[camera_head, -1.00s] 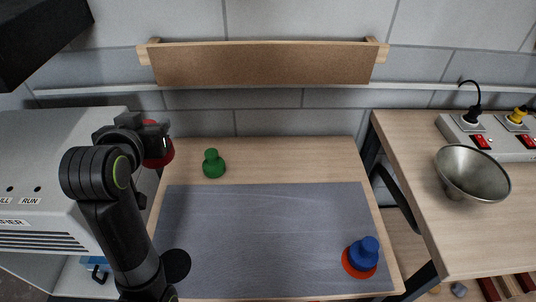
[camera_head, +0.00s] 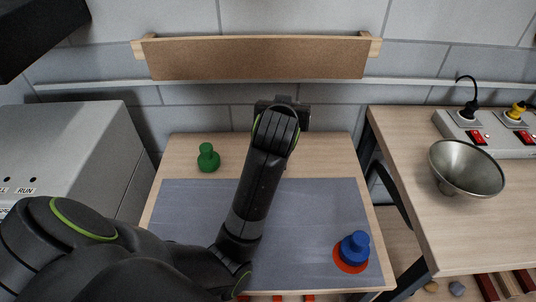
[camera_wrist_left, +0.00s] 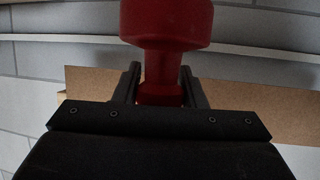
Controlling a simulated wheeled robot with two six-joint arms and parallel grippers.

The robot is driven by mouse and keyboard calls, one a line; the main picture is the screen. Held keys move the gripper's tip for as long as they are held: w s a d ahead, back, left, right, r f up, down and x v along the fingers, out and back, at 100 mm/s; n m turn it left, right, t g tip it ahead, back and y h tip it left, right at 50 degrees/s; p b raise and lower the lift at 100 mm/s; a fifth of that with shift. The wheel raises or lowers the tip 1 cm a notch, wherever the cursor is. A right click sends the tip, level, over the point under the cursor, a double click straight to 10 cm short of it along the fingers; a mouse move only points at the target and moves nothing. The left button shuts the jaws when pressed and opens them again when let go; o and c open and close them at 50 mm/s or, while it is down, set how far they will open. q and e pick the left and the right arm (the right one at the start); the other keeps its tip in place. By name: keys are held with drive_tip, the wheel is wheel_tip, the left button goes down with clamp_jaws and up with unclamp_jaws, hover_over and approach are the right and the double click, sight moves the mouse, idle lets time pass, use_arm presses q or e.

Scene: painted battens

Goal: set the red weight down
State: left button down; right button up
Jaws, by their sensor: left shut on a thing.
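My wrist hides the red weight there. A green weight (camera_head: 208,159) stands upright on the table behind the grey mat (camera_head: 320,205). A blue weight (camera_head: 355,246) stands on a red disc (camera_head: 341,263) at the mat's front right. My right gripper is in neither view.
A wooden ledge with a brown board (camera_head: 255,58) runs along the wall behind the table. The side table at right holds a metal bowl (camera_head: 466,168) and a power strip (camera_head: 490,128). A grey machine (camera_head: 60,145) stands at left. My arm covers the mat's front left.

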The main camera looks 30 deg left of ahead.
use_arm(q)
drive_tip(key=w+a+f+n+g+y+b, duration=0.1)
drive_tip(key=w+a+f+n+g+y, duration=0.4)
drive_tip(key=a+f, duration=0.6)
drive_tip(key=shift+n+y, duration=0.6)
drive_tip(key=shift+n, duration=0.2)
drive_tip(key=shift+w+a+f, duration=0.15)
drive_tip(key=shift+f, duration=1.4)
drive_tip(key=shift+w+a+f, duration=0.1)
drive_tip(key=shift+a+f, duration=0.1)
drive_tip(key=shift+f, duration=1.4)
drive_tip(key=shift+w+a+f, duration=0.15)
drive_tip(key=shift+f, duration=1.4)
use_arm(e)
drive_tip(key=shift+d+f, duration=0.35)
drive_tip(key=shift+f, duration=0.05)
use_arm(q)
drive_tip(key=c, duration=0.9)
unclamp_jaws()
drive_tip(key=shift+s+f, duration=0.1)
drive_tip(key=shift+f, duration=0.05)
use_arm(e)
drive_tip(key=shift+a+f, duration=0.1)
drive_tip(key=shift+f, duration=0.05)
